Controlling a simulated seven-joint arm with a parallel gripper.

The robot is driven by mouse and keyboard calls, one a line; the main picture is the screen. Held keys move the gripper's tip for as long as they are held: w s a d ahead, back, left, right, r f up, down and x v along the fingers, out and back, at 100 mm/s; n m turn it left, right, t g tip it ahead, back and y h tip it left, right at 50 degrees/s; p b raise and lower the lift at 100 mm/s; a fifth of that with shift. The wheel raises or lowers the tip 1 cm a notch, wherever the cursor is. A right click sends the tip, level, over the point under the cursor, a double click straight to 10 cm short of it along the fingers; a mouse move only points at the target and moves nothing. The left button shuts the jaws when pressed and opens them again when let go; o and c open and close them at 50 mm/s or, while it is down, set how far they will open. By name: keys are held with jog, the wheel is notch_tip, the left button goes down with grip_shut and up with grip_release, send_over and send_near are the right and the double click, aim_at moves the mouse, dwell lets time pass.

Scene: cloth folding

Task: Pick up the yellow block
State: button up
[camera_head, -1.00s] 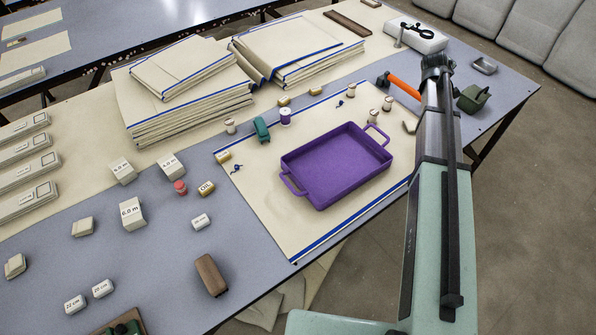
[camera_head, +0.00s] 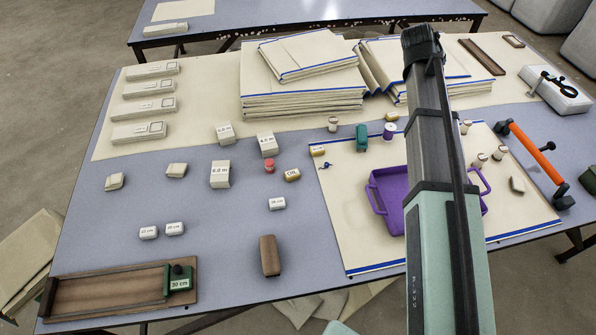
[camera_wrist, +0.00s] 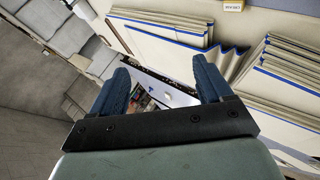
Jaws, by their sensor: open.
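Several small yellowish blocks lie in the head view. One is the tan-yellow block marked OIL (camera_head: 292,175) on the grey table. A smaller yellow block (camera_head: 318,151) lies at the left edge of the cream cloth sheet (camera_head: 350,245), and another yellow block (camera_head: 391,116) lies behind it. I cannot tell which one the task means. My gripper (camera_wrist: 161,85) shows two dark blue fingers spread apart, with nothing held between them. In the head view my arm reaches over the purple tray, and the fingers are hidden.
The purple tray (camera_head: 388,205) is partly hidden by my arm. Stacks of folded cloth (camera_head: 303,90) stand at the back. White blocks (camera_head: 220,174) and a brown block (camera_head: 270,255) lie on the table. An orange-handled tool (camera_head: 532,150) lies right.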

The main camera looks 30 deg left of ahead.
jog(key=s+a+f+g+y, duration=0.2)
jog(key=s+a+f+g, duration=0.35)
jog(key=s+a, duration=0.95)
jog(key=n+g, duration=0.1)
jog(key=g, duration=0.3)
send_over(292, 173)
notch_tip(292, 173, down, 8)
jog(key=r, duration=0.1)
jog(key=shift+h, duration=0.3)
jog(key=shift+f, duration=6.75)
jog(key=shift+c, duration=0.4)
jog(key=c, duration=1)
jog(key=shift+c, duration=0.2)
jog(key=shift+r, duration=0.1)
